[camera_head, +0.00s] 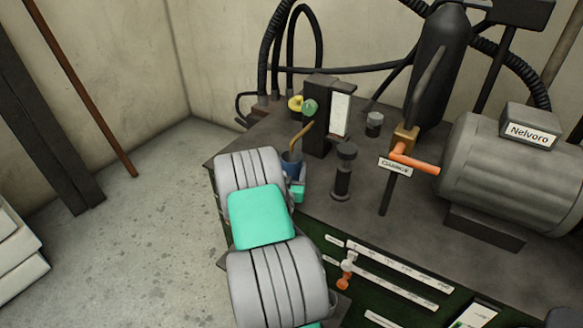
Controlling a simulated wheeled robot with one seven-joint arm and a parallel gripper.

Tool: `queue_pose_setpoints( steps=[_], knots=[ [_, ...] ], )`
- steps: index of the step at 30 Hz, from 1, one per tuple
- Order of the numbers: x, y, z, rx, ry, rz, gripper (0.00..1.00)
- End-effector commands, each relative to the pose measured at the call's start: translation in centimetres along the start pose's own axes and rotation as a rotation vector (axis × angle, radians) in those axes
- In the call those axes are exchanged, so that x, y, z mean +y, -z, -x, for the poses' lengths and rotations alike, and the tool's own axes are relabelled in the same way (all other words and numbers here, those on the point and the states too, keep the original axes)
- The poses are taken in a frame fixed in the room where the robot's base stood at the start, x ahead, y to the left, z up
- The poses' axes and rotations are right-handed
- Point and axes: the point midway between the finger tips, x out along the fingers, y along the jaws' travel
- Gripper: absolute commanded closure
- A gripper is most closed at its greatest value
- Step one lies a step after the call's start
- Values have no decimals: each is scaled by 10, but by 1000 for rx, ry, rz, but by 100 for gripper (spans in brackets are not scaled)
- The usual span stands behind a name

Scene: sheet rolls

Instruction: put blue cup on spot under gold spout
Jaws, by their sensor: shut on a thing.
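The blue cup (290,164) is on the dark bench top near its left corner, just beyond my arm. The gold spout (302,133) slants down and left from a dark block, and its lower end is right above the cup's mouth. My gripper (296,178) is shut on the cup, largely hidden behind my own grey and teal arm. The cup's lower part and the spot under it are hidden, so I cannot tell whether the cup touches the bench.
A dark block with a white gauge (340,114) and a green knob (310,108) stands behind the cup. A short dark post (344,172) is to the right. Further right are an orange-handled lever (415,160) and a grey motor (505,170). Bare floor (120,240) lies left.

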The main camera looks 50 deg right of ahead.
Motion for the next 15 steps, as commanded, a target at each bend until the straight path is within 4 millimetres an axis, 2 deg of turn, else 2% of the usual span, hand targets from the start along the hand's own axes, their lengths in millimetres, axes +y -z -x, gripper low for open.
queue_pose_setpoints(
  steps=[2, 3, 11, 15],
  knots=[
    [0, 0, 0, 0, 0, 0, 87],
    [0, -1, 0, -1, 0, 0, 40],
    [0, -1, 0, -1, 0, 0, 19],
    [0, -1, 0, -1, 0, 0, 19]
  ],
)
